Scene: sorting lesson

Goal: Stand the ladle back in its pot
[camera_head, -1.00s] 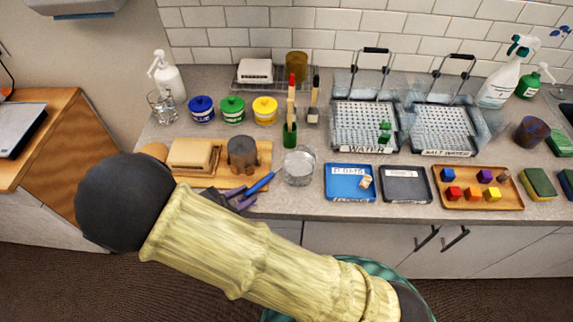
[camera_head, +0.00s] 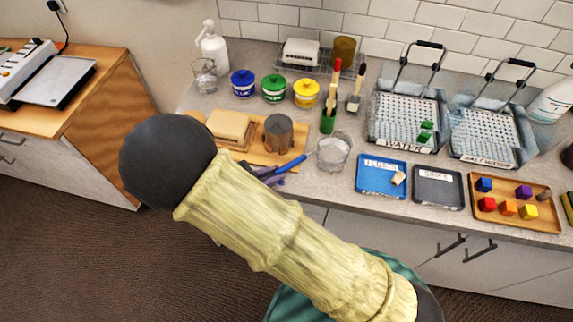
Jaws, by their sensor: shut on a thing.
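My gripper (camera_head: 266,174) is dark and mostly hidden behind my own arm, over the front edge of the counter. It is shut on a slim blue rod (camera_head: 291,163) that slants up to the right. The rod may be the ladle's handle; I cannot make out a ladle bowl. A green upright pot (camera_head: 328,121) stands on the counter to the right of and behind the gripper. A red-tipped wooden stick (camera_head: 333,85) stands up from it. I cannot tell for sure that this is the ladle's pot.
A clear glass (camera_head: 333,152) stands close to the right of the rod. A grey-brown mug (camera_head: 278,133) and a beige block (camera_head: 228,124) are on a wooden board behind the gripper. A blue tray (camera_head: 381,177) lies farther right. Lidded jars (camera_head: 243,84) stand at the back.

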